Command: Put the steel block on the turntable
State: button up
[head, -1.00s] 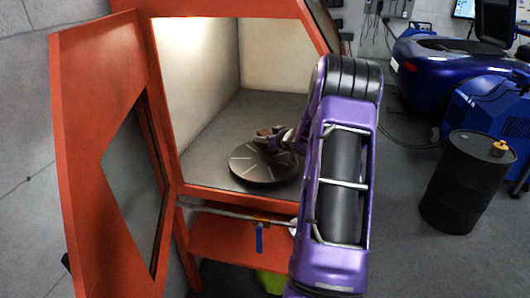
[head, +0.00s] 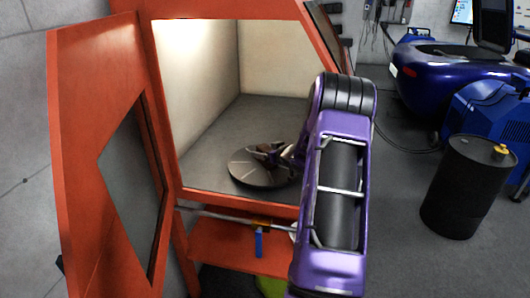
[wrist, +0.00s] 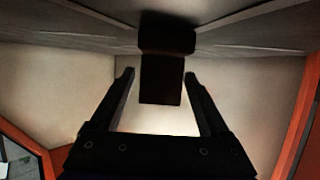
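The turntable (head: 246,174) is a round grey disc with pale radial lines on the floor of the orange cabinet. My gripper (head: 262,152) is inside the cabinet, low over the back right of the disc. In the wrist view its two fingers (wrist: 160,76) are apart, with a dark block (wrist: 161,82), apparently the steel block, between them. Narrow gaps show on both sides of the block. The block reaches up to the grey surface at the top of that view, but contact is too dark to tell. In the head view my gripper and arm largely hide the block.
The orange cabinet (head: 240,197) has its door (head: 85,150) swung open at the left. A blue-handled tool (head: 259,244) hangs below the opening. A black drum (head: 460,188) stands at the right. The left half of the turntable is clear.

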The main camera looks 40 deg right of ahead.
jog(key=shift+r, duration=0.3)
jog(key=p+v, duration=0.1)
jog(key=v, duration=1.1)
jog(key=shift+f+p, duration=0.15)
jog(key=shift+p, duration=0.25)
